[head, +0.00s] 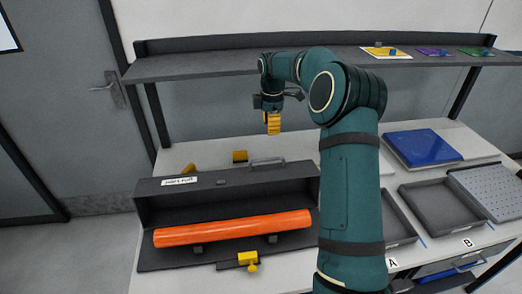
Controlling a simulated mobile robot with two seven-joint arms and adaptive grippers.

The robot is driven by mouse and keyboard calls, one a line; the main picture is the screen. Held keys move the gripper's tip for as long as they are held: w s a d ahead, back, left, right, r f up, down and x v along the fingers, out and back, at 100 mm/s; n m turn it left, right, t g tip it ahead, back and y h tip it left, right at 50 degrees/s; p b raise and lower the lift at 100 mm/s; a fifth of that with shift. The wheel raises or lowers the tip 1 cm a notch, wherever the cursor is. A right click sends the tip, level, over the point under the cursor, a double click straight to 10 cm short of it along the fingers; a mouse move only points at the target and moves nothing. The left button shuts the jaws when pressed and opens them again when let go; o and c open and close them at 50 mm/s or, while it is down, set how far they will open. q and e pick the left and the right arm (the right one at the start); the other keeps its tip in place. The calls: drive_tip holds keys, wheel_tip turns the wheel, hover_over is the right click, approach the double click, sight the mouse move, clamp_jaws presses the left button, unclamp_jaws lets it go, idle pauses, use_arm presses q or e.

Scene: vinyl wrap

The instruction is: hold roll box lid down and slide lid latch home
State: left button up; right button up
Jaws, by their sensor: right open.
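The roll box (160,262) is dark grey and stands on the bench at the left, with an orange roll (233,228) lying in it in plain view. The lid (230,194) appears raised behind the roll, with a white label at its left and a handle (267,161) at the back. A yellow latch piece (247,260) sits at the middle of the box's front edge. My right gripper (272,132) hangs above and behind the box, apart from it, its yellow fingertips pointing down. It is open, with nothing visible held. My left gripper is not in view.
Yellow blocks (240,156) stand behind the box. A shelf (210,65) with small colored cards crosses the back. Grey trays (440,207), a blue panel (422,147) and a perforated plate (490,188) lie at the right. My right arm hides the bench between box and trays.

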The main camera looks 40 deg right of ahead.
wheel_tip(320, 180, down, 14)
drive_tip(key=shift+d+r, duration=0.1)
drive_tip(key=shift+r, duration=0.05)
idle(0.4)
clamp_jaws()
